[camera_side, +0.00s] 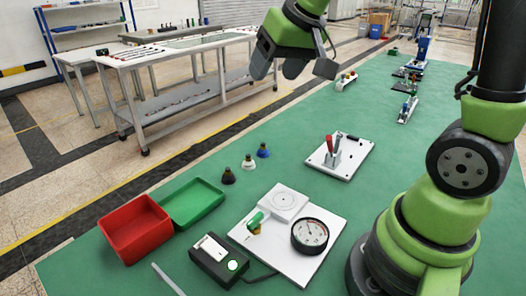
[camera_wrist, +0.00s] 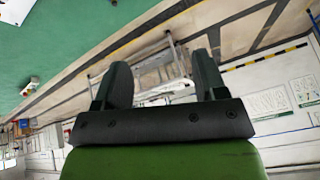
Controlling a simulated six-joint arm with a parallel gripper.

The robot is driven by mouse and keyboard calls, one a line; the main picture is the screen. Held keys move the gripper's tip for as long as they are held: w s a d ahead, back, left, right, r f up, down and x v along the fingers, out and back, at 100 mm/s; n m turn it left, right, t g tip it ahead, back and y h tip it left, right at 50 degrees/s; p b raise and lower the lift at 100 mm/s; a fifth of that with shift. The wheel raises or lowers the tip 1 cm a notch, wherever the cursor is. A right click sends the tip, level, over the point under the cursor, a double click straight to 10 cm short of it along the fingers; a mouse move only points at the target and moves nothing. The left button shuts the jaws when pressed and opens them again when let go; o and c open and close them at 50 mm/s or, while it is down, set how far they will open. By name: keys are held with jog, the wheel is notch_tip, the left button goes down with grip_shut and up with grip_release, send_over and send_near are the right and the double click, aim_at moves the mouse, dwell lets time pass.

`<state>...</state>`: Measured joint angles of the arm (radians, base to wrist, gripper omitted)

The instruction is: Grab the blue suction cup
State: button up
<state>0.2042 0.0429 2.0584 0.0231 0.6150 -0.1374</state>
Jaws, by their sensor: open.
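The blue suction cup (camera_side: 263,150) stands on the green table in the side view. My gripper (camera_side: 292,70) is high above the table, up and to the right of the cups in the picture, touching nothing. In the wrist view my gripper (camera_wrist: 163,85) shows two dark fingers spread apart with nothing between them. The wrist view looks out over the room, and the suction cups do not show there.
A red bin (camera_side: 135,229) and a green tray (camera_side: 193,203) stand left of the cups. A white board with a gauge (camera_side: 310,235) and a black box with a green button (camera_side: 217,262) lie in front. A white plate with red-handled tool (camera_side: 340,157) lies right. Green table (camera_side: 285,120) is clear behind the cups.

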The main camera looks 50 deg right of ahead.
jog(key=w+d+f+g, duration=0.1)
jog(key=w+d+f, duration=0.6)
jog(key=f, duration=0.2)
jog(key=h, duration=0.1)
send_near(264, 144)
jog(key=shift+g, duration=0.4)
jog(key=x, duration=0.5)
jog(key=shift+w+d+r, duration=0.1)
jog(key=shift+w+d, duration=0.05)
jog(key=shift+d, duration=0.05)
jog(key=shift+w+a+x, duration=0.1)
jog(key=shift+a+x, duration=0.05)
jog(key=shift+x, duration=1.3)
jog(key=shift+w+a+x, duration=0.1)
jog(key=shift+a+x, duration=0.05)
jog(key=shift+x, duration=1.35)
jog(key=c, duration=1)
